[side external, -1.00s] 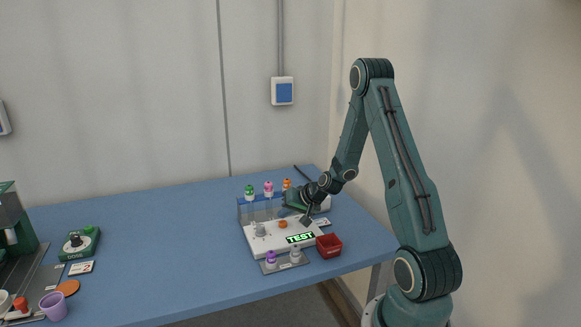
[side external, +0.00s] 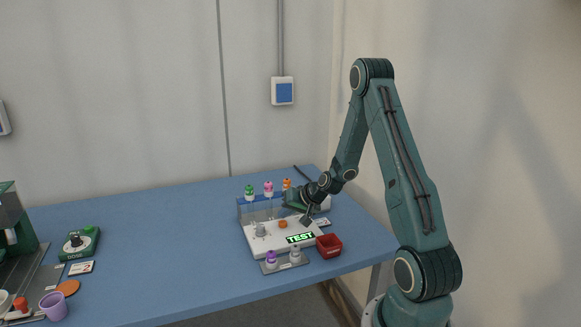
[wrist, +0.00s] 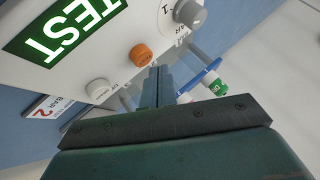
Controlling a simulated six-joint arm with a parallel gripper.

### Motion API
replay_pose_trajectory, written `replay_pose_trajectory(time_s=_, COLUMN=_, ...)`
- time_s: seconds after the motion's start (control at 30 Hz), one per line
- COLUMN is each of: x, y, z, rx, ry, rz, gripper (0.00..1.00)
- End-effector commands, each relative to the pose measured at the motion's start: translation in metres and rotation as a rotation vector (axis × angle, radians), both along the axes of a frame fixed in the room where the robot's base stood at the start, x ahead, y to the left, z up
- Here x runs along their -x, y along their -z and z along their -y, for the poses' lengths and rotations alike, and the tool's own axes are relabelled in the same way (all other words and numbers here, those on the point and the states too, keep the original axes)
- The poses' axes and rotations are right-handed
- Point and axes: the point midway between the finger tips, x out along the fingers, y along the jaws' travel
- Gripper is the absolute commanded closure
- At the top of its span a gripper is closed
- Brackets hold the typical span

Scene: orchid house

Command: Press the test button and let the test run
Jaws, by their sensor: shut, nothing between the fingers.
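A white tester box (side external: 262,245) stands on the blue bench, and its lit display (side external: 300,237) reads TEST. The display also shows in the wrist view (wrist: 66,30). On its top are an orange button (wrist: 141,55), a pale button (wrist: 98,90) and a grey knob (wrist: 190,14). The orange button (side external: 283,224) and the knob (side external: 260,230) also show in the side view.
A rack (side external: 246,211) with green, pink and orange-capped tubes stands behind the box. A red bin (side external: 329,246) and a small holder (side external: 285,265) with two capped tubes stand in front. A green knob unit (side external: 79,244) and a purple cup (side external: 54,306) are far left. The bench middle is clear.

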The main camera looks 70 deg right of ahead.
Motion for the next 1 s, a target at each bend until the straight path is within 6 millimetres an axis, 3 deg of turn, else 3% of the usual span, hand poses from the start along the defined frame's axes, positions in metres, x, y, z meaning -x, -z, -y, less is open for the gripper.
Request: replay_pose_trajectory(time_s=1.0, x=-0.0001, y=0.0085, z=0.0001, rx=0.001, ry=0.001, rz=0.001, gripper=1.0)
